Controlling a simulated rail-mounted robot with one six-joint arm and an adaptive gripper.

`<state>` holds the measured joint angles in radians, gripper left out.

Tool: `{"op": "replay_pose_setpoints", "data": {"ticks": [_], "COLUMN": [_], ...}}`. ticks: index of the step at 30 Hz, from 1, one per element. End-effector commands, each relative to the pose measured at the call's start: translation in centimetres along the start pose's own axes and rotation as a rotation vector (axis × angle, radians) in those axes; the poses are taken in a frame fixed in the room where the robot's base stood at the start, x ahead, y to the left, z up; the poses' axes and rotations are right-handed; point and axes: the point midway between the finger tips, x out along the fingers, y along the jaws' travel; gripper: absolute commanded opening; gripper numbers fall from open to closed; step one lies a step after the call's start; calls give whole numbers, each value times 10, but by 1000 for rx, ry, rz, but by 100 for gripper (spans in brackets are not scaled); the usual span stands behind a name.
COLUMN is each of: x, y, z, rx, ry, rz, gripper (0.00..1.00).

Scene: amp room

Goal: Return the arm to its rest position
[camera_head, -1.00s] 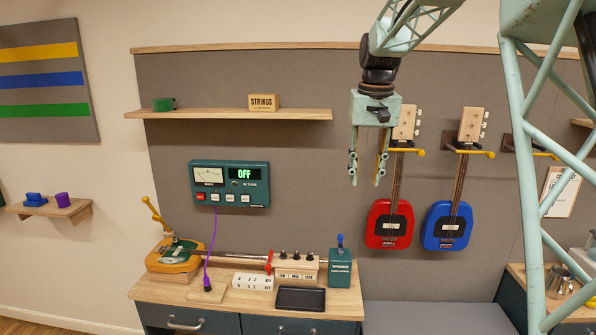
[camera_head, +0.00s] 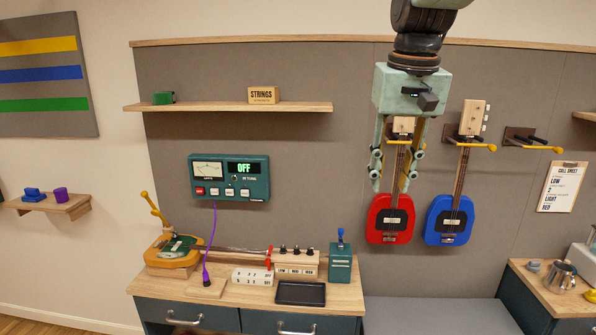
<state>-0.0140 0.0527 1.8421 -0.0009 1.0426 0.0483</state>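My gripper (camera_head: 390,172) hangs pointing down at upper right of centre, in front of the red guitar's neck. Its two fingers are spread apart with nothing seen between them but the guitar behind. A yellow guitar (camera_head: 170,257) lies on the wooden bench at left.
The bench (camera_head: 140,285) also holds a knob box (camera_head: 295,265), a black tray (camera_head: 300,293) and a teal box (camera_head: 340,265). The tuner panel (camera_head: 229,177) reads OFF. A shelf (camera_head: 230,107) holds a strings box (camera_head: 263,95). A right counter (camera_head: 545,295) holds a metal jug (camera_head: 560,277).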

Motion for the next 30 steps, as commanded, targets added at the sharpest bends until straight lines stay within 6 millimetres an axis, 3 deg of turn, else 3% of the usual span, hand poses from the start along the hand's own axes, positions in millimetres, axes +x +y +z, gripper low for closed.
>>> {"op": "replay_pose_setpoints", "data": {"ticks": [15, 30], "x": [-13, -7], "y": [7, 13], "z": [103, 204], "rx": [-9, -19], "ry": [39, 75], "rz": [-1, -1], "gripper": [27, 27]}}
